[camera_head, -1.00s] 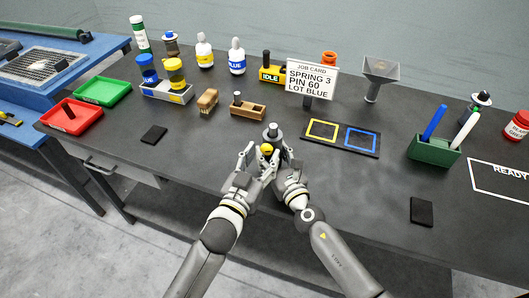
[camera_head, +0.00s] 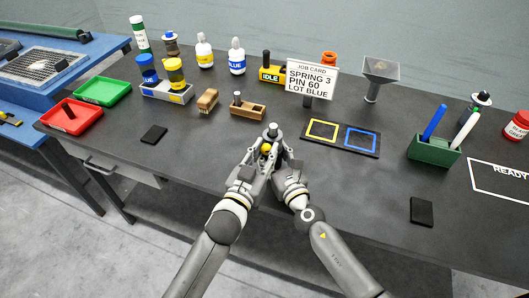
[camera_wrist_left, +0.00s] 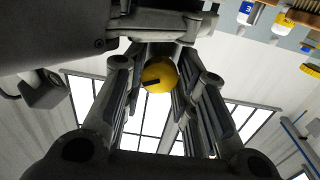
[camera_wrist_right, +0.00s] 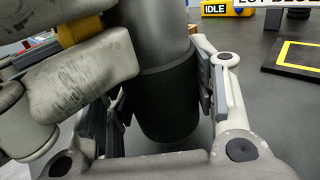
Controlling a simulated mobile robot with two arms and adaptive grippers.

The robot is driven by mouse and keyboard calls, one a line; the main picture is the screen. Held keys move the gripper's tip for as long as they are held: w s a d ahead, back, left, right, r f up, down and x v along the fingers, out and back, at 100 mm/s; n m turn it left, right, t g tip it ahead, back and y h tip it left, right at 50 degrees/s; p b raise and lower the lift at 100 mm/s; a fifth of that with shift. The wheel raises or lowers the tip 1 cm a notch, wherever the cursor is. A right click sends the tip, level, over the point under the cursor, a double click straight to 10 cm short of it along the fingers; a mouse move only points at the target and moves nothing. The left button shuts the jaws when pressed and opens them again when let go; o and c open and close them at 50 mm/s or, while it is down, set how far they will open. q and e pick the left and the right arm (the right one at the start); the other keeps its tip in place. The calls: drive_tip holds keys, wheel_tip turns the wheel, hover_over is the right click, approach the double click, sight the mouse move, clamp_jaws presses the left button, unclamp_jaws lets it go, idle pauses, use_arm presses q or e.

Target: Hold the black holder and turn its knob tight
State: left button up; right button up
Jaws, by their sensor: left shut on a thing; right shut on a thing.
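My right gripper (camera_head: 278,165) is shut on that body. The holder's yellow knob (camera_head: 266,147) is on its side. In the left wrist view the round knob (camera_wrist_left: 160,74), with a dark slot mark, lies between the far ends of my left gripper's fingers. My left gripper (camera_head: 258,158) is shut on the knob. The holder's foot is hidden in the head view.
A wooden block (camera_head: 248,111) stands behind the holder, with a brush (camera_head: 207,101) to its left. A dark mat with yellow and blue squares (camera_head: 340,137) lies to the right, before the job card (camera_head: 311,79). A green bin (camera_head: 434,150) stands farther right.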

use_arm(q)
drive_tip(key=shift+m, duration=0.6)
drive_tip(key=o, duration=1)
drive_tip(key=shift+o, duration=0.2)
drive_tip(key=v, duration=1.2)
